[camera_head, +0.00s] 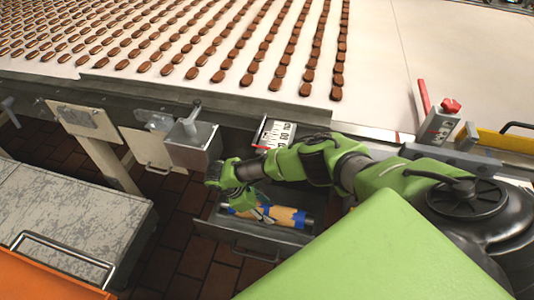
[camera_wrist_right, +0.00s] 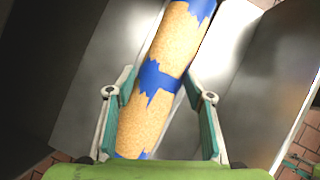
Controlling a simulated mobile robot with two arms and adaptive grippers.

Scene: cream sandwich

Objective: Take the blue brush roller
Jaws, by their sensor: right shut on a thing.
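The brush roller (camera_head: 288,217) is a tan cylinder with ragged blue patches and blue ends. In the head view it lies across an open metal drawer (camera_head: 240,238) below the conveyor. My right gripper (camera_head: 262,211) reaches down into the drawer at the roller. In the right wrist view the roller (camera_wrist_right: 152,85) runs lengthwise between the two teal-padded fingers of my right gripper (camera_wrist_right: 158,76), which is shut on it. The roller's near end is hidden behind the green gripper body. My left gripper is not in view.
The conveyor (camera_head: 385,60) carries rows of brown biscuits above the drawer. A metal box with a handle (camera_head: 193,148) hangs at the drawer's left. A grey worn table (camera_head: 70,215) and an orange surface (camera_head: 40,275) stand at the left. Brown floor tiles (camera_head: 185,225) show between.

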